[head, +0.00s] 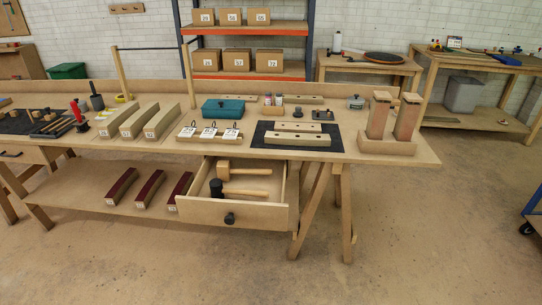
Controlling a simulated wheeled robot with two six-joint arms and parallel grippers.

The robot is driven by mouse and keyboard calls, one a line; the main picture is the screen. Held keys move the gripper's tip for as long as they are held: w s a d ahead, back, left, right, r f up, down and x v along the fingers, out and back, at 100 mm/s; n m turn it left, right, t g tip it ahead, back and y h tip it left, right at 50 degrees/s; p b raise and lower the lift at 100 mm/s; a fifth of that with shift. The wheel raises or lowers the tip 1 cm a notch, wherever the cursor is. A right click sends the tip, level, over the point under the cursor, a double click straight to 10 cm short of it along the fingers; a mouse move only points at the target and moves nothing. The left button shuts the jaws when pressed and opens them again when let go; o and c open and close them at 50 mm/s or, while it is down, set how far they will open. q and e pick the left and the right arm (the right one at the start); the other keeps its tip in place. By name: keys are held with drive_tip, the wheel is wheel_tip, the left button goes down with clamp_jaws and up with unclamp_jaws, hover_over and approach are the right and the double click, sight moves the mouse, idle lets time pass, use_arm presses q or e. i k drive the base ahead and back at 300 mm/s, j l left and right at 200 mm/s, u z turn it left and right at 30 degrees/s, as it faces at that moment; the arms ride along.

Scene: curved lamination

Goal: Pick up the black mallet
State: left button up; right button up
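The black mallet (217,188) lies in the open drawer (232,212) under the workbench. Its dark head is at the left and its light wooden handle points right. A second mallet with a wooden head (223,169) lies just behind it in the same drawer, its handle also pointing right. The drawer is pulled out toward me, with a dark round knob on its front. Neither of my grippers is in the head view.
The workbench top (395,152) above the drawer holds wooden blocks, a teal box (223,109), a dark mat and small tools. A lower shelf (112,187) left of the drawer carries dark red bars. A trestle leg (312,211) stands right of the drawer. The floor in front is clear.

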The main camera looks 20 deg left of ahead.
sight(218, 191)
drive_tip(key=i+l+u, duration=0.3)
drive_tip(key=l, duration=0.35)
drive_tip(key=i+l+u, duration=0.15)
drive_tip(key=i+l, duration=0.1)
drive_tip(key=l, duration=0.1)
